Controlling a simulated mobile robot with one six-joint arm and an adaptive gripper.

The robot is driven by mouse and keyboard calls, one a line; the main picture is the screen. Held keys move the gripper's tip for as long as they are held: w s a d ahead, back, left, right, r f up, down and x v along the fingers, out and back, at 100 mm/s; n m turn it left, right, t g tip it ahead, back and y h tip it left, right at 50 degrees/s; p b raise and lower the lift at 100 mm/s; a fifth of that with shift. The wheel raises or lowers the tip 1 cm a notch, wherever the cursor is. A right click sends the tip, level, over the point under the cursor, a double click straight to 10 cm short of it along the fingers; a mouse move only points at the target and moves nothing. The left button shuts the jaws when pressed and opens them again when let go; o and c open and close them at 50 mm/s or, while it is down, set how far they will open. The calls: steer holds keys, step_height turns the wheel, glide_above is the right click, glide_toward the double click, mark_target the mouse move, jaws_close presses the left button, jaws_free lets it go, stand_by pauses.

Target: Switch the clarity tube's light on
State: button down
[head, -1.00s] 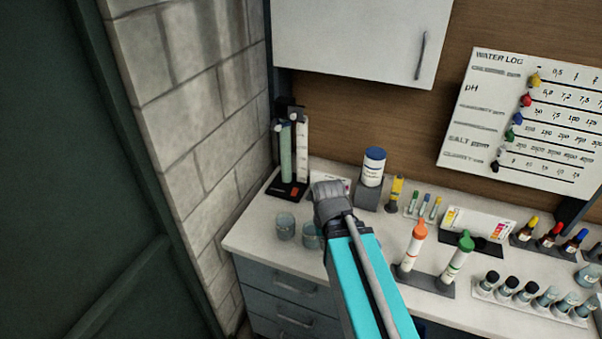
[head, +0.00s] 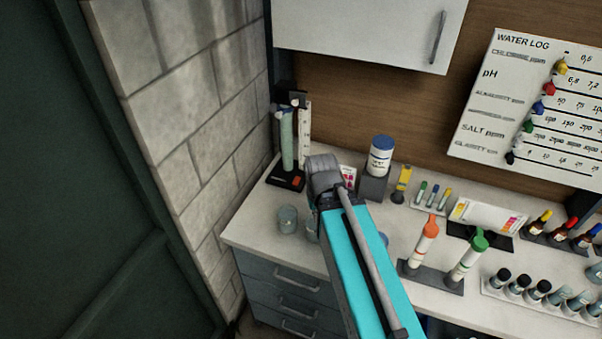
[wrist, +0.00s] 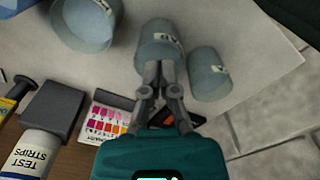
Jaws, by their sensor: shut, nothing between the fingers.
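The clarity tube (head: 287,140) is a pale green upright tube beside a white scale strip, at the back left of the counter in the head view. It stands on a black base (head: 279,178) with an orange-red switch (head: 297,182) at its front right. In the wrist view, a bit of orange (wrist: 191,119) shows just behind my fingers, on a dark part. My gripper (wrist: 161,75) is shut and empty, its fingers over a labelled clear cup (wrist: 158,42). Whether they touch it I cannot tell. In the head view my arm hides the fingers. I cannot tell whether the light is lit.
A test strips bottle (head: 380,157) and a colour chart (head: 348,176) are right of the tube. A block wall (head: 190,120) borders the left.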

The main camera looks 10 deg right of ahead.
steer(key=shift+w, duration=0.1)
steer(key=w+r+n+t+y+p, duration=0.1)
steer(key=w+n, duration=0.4)
steer(key=w, duration=0.7)
steer(key=w+d+r+n+t+y+p, duration=0.1)
steer(key=w+r+n+p, duration=0.2)
steer(key=w+n, duration=0.3)
steer(key=w+r, duration=0.1)
steer(key=w, duration=0.4)
steer(key=shift+w+d+r+p, duration=0.2)
steer(key=shift+w+d+p, duration=0.1)
steer(key=shift+w+p, duration=0.1)
steer(key=shift+f+b, duration=0.2)
steer(key=shift+b, duration=0.1)
steer(key=b, duration=1)
glide_above(297, 178)
steer(key=f, duration=0.9)
steer(key=shift+s+d+f, duration=0.15)
steer(key=shift+s+f, duration=0.15)
steer(key=shift+s, duration=0.1)
steer(key=shift+w+d+f+b, duration=0.1)
steer(key=shift+f+b, duration=0.7)
steer(key=shift+f, duration=0.1)
steer(key=shift+w+d+f+b, duration=0.1)
steer(key=shift+f+b, duration=0.65)
steer(key=shift+f, duration=0.1)
steer(key=shift+a, duration=0.1)
